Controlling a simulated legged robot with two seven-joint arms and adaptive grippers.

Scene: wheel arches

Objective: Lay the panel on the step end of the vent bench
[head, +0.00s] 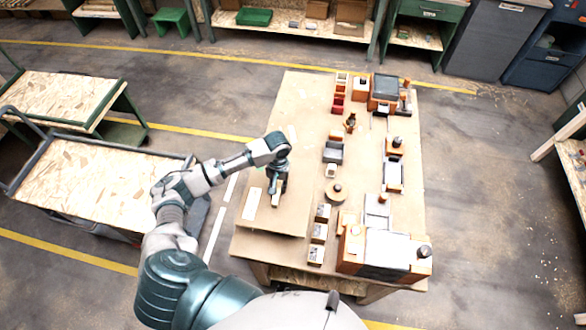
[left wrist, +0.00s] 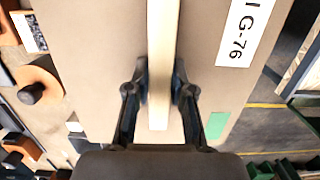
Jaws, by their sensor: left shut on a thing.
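A flat tan panel (head: 270,215) lies over the left side of the work table in the head view. It carries a white label (head: 251,203), which reads "G-76" in the left wrist view (left wrist: 243,30). A pale raised strip (left wrist: 163,35) runs along the panel (left wrist: 100,60). My left gripper (head: 276,197) is over the panel, with its fingers (left wrist: 162,88) shut on both sides of the strip. I cannot tell whether the panel touches the table. The table (head: 300,255) may be the vent bench; I cannot make out its step end. My right gripper is not in view.
Several orange, grey and white blocks, such as a large one (head: 385,255), and a round knobbed disc (head: 335,191) fill the table's right half. A cart (head: 95,185) stands at the left. Floor is free right of the table.

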